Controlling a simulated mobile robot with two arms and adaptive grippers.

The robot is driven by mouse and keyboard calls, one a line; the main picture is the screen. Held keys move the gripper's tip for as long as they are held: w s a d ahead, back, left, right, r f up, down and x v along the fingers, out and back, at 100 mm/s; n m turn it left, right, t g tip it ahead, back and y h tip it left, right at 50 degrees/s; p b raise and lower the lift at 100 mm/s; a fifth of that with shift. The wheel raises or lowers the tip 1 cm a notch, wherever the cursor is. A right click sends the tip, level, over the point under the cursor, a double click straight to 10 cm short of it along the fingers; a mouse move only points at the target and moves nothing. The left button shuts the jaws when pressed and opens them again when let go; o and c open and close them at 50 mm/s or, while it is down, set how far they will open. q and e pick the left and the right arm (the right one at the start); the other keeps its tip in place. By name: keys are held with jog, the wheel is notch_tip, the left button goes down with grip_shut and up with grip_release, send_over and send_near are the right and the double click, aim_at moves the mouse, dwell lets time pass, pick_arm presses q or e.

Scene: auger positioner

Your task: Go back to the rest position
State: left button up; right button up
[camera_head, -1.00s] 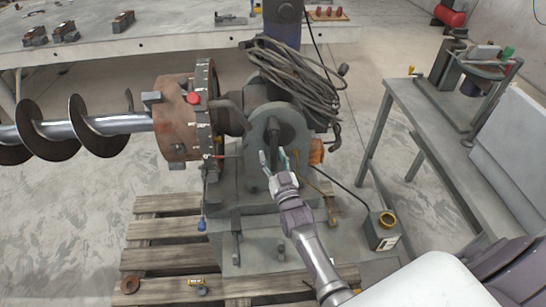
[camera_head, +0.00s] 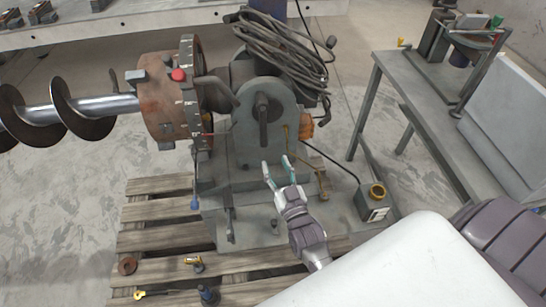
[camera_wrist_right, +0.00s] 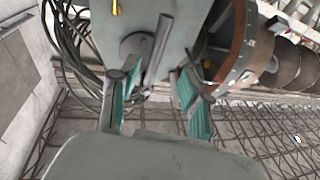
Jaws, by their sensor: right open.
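My right gripper (camera_head: 278,172) is open and empty in the head view. It is in front of the lower part of the grey positioner (camera_head: 262,140), below its dark crank handle (camera_head: 263,122). In the right wrist view the two teal-padded fingers (camera_wrist_right: 153,95) stand apart, with the handle (camera_wrist_right: 158,50) showing beyond and between them; the fingers do not close on it. The positioner's rusty round chuck (camera_head: 163,103) holds the steel auger (camera_head: 75,110), which extends to the left. My left gripper is not in view.
The positioner stands on a wooden pallet (camera_head: 150,236) with small tools on it. A long table (camera_head: 130,25) is at the back. Open floor lies at the left.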

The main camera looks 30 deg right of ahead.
dwell(0.6)
jog(key=s+a+f+n+g+y, duration=0.1)
jog(key=s+a+n+g+y, duration=0.1)
jog(key=s+g, duration=0.8)
jog(key=s+a+f+n+g+y, duration=0.1)
jog(key=s+a+n+g, duration=0.15)
jog(key=s+g, duration=0.7)
jog(key=s+f+t, duration=0.1)
jog(key=s+f, duration=0.2)
jog(key=f, duration=1.1)
jog(key=s+f+t, duration=0.1)
jog(key=s+f, duration=0.2)
jog(key=f, duration=1.1)
jog(key=s+d+f+g, duration=0.1)
jog(key=s+d+f, duration=0.2)
jog(key=s+f, duration=1.1)
jog(key=shift+s+f, duration=0.35)
jog(key=shift+s, duration=0.65)
